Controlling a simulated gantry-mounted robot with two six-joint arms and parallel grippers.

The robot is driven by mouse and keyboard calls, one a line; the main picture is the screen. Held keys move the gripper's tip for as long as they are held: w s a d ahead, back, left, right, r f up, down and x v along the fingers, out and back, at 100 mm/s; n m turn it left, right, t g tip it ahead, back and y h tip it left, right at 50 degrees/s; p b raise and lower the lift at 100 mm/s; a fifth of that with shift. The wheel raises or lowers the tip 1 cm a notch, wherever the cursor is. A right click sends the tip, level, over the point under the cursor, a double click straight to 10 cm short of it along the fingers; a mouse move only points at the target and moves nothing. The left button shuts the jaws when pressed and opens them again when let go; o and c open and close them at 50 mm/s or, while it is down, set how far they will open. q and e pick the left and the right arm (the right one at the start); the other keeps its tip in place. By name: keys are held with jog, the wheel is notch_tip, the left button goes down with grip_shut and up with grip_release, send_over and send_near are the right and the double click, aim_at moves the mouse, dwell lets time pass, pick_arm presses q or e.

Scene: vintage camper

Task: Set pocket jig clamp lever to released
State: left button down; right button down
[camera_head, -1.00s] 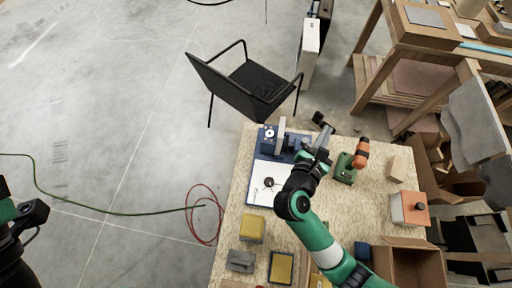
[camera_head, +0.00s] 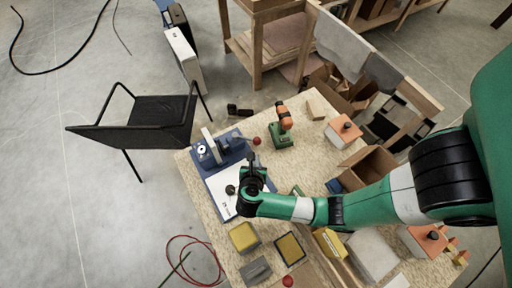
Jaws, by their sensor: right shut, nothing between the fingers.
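The pocket jig (camera_head: 201,157) is a blue fixture at the left back of the workbench, with a light upright plate and a blue-and-white base board (camera_head: 222,192). A red ball knob (camera_head: 257,141) shows at its right side and looks like the end of the clamp lever; the lever's shaft is hard to make out. My right gripper (camera_head: 250,159) is shut and empty, just in front of the knob in the picture; I cannot tell whether it touches the lever. My right arm comes in from the right and hides part of the bench. My left gripper is not in view.
A green-and-orange tool (camera_head: 283,128) stands right of the jig. A dark clamp-like tool (camera_head: 239,111) lies at the back edge. Yellow blocks (camera_head: 244,237), a grey block (camera_head: 256,270) and a cardboard box (camera_head: 368,165) are nearby. A black chair (camera_head: 150,122) stands left of the bench.

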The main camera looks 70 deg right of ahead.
aim_at(247, 139)
jog(key=x, duration=0.6)
jog(key=shift+d+f+b, duration=0.2)
jog(key=shift+b, duration=0.1)
jog(key=shift+w, duration=0.1)
